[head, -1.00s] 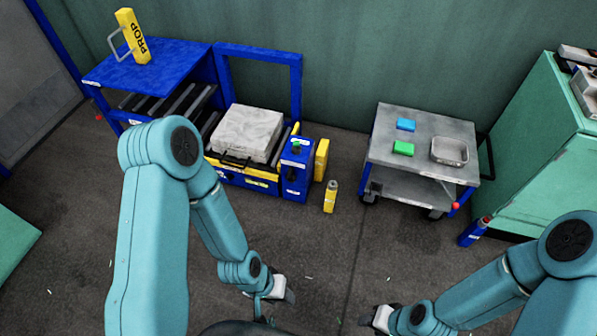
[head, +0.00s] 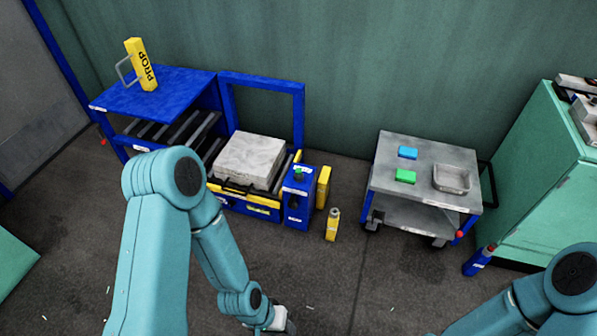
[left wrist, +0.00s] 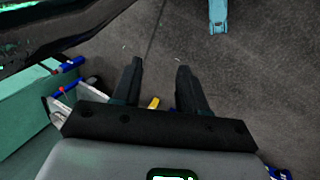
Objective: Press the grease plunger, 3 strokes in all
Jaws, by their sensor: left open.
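A blue box (head: 298,208) with a small dark and green knob (head: 298,174) on top stands at the right end of the blue press in the head view. A small yellow canister (head: 332,226) with a grey top stands upright on the floor beside it. I cannot tell for sure which part is the grease plunger. My left gripper (head: 288,328) is at the bottom edge of the head view, well short of the box and canister. Its two fingers are apart and empty in the left wrist view (left wrist: 157,75). My right gripper is outside both views.
A grey block (head: 249,160) sits on the press. A yellow prop (head: 140,65) stands on the blue top (head: 190,90). A grey cart (head: 400,150) with blue and green blocks and a tray is at right, near a green cabinet (head: 550,170). Floor in front is open.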

